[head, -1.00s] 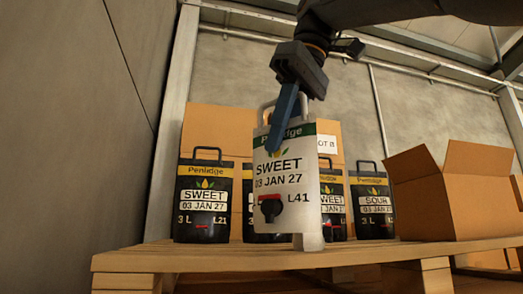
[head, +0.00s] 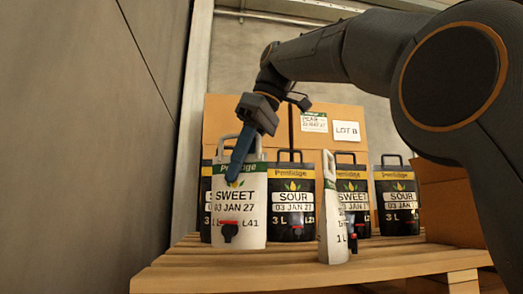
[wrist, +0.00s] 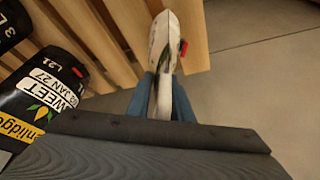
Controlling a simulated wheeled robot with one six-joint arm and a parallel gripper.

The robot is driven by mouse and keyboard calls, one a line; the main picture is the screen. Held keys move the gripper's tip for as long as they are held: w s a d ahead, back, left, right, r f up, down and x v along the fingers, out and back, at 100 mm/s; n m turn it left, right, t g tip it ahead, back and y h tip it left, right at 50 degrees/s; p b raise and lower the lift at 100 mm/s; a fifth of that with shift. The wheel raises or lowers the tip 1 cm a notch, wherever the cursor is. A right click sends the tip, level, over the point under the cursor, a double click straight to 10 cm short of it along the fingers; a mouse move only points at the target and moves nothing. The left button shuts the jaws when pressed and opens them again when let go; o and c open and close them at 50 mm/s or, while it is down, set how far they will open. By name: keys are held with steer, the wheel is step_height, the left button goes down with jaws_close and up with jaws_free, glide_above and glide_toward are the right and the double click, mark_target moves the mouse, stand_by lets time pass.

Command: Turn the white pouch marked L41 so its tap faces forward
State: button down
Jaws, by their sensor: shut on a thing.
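The white pouch marked L41 (head: 255,205) is upright at the front left of the pallet in the head view. Its SWEET label and red-and-black tap (head: 229,231) face the head camera. My gripper (head: 240,162) is shut on its top from above. In the wrist view the pouch (wrist: 163,45) shows edge-on between the blue fingers (wrist: 163,95), its red tap at the right side. I cannot tell whether its base touches the slats. A second white pouch (head: 331,215) stands to its right, seen nearly edge-on, its tap to the right; its mark is unreadable.
Several black pouches, one marked SOUR (head: 293,200), stand in a row close behind. Cardboard boxes (head: 270,120) are behind them, another box (head: 450,205) at right. The wooden pallet (head: 300,272) has bare slats in front. A grey wall is at left.

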steer(key=shift+w+a+n, duration=0.15)
steer(key=shift+a+n, duration=0.15)
steer(key=shift+a, duration=0.1)
steer(key=n+g+p, duration=0.1)
steer(key=n, duration=0.3)
steer(key=shift+g, duration=0.3)
steer(key=shift+f+b, duration=1.05)
steer(key=shift+b, duration=0.05)
steer(key=shift+f+b, duration=0.4)
steer(key=shift+f, duration=0.1)
steer(key=c, duration=1.5)
jaws_free()
